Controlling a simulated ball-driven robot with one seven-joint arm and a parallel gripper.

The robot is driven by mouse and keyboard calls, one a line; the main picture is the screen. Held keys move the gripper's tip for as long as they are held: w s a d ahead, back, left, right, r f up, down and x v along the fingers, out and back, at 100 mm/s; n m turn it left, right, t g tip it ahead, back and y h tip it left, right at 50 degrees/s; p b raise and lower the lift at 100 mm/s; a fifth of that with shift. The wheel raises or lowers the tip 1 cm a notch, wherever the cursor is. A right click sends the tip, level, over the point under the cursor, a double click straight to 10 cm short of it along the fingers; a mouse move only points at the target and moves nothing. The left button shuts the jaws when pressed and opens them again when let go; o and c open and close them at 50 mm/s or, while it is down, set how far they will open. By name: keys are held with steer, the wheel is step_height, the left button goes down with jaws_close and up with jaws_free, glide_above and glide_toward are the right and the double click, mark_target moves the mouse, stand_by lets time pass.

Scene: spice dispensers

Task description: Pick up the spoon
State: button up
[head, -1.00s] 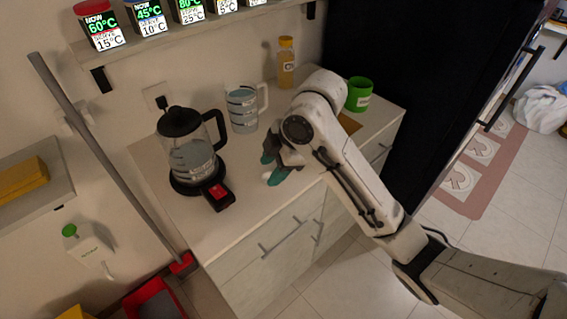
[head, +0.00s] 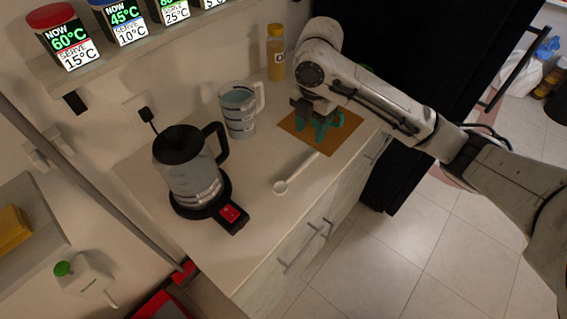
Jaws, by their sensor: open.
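A white spoon (head: 296,173) lies on the light countertop, its bowl toward the front left and its handle running up to the right, toward an orange-brown mat (head: 340,142). My gripper (head: 320,126), with teal fingertips, is open above the mat, beyond the handle's far end and apart from the spoon. The gap between the fingers looks empty. The whole spoon seems to be visible.
A kettle (head: 190,172) on its black base stands left of the spoon. A clear mug (head: 238,110) and a yellow bottle (head: 276,55) stand at the back. The counter around the spoon is clear. A shelf with spice dispensers (head: 62,38) hangs upper left.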

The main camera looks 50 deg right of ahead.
glide_above(308, 159)
steer(key=f, duration=0.5)
steer(key=shift+w, duration=0.2)
steer(key=shift+s+f+p, duration=0.15)
steer(key=shift+f+p, duration=0.15)
steer(key=shift+f, duration=1.15)
steer(key=shift+s+f+p, duration=0.1)
steer(key=shift+f+p, duration=0.2)
steer(key=shift+f, duration=1.1)
jaws_close()
